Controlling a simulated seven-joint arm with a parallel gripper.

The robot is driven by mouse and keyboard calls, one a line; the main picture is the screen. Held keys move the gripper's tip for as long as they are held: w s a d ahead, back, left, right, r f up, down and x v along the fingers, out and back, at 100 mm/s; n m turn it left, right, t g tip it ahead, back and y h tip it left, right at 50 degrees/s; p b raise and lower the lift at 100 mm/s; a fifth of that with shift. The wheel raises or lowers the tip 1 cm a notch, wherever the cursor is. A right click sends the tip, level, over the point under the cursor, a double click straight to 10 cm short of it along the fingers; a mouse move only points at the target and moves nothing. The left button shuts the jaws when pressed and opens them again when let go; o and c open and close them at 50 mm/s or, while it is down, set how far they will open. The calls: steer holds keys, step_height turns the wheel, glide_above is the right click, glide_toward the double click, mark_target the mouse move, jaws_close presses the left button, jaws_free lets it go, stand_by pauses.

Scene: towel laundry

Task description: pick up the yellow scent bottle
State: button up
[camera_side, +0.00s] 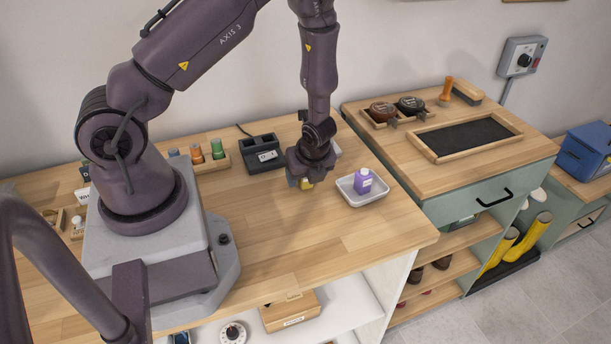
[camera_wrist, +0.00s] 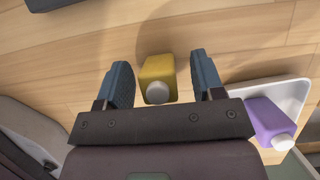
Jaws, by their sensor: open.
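The yellow scent bottle (camera_wrist: 158,70) has a pale round cap and stands on the wooden worktop. In the wrist view it lies between the two blue fingers of my gripper (camera_wrist: 164,78), with a gap on each side. My gripper is open and holds nothing.
A purple bottle (camera_side: 363,181) stands in a white tray (camera_side: 350,197) just right of my gripper; it also shows in the wrist view (camera_wrist: 268,120). A black charger-like box (camera_side: 262,153) sits behind to the left. The worktop in front is clear.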

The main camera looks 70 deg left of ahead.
steer(key=c, duration=1)
steer(key=shift+r, duration=0.1)
